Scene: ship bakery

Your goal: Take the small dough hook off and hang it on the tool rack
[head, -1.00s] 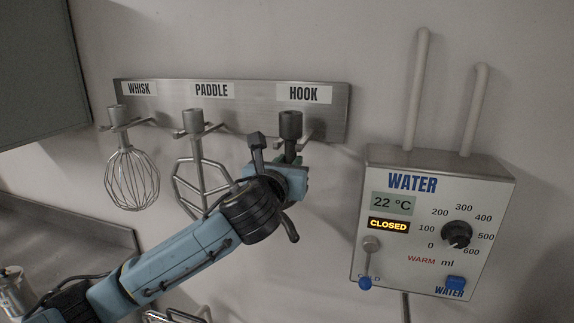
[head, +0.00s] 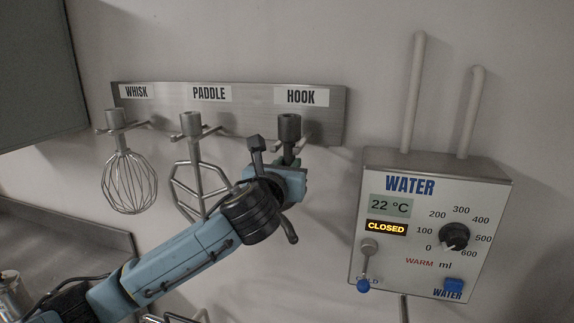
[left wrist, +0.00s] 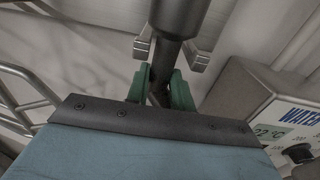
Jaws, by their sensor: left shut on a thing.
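The dough hook (head: 289,127) shows as a grey cylindrical collar with a thinner shank below, upright at the rack's HOOK label. My left gripper (head: 282,172) is shut on the shank just below the collar. In the left wrist view, the green fingers (left wrist: 160,90) stand on either side of the shank, and the dark collar (left wrist: 181,16) is above. Two rack prongs (left wrist: 198,58) flank the shank beneath the collar; I cannot tell whether the collar rests on them. The tool rack (head: 256,98) is a steel wall plate. My right gripper is out of view.
A whisk (head: 130,180) and a paddle (head: 190,180) hang on the rack left of the hook. A water dispenser (head: 415,175) with two pipes (head: 413,95) is on the wall at right. A grey cabinet (head: 35,70) is at upper left, above a steel counter (head: 60,235).

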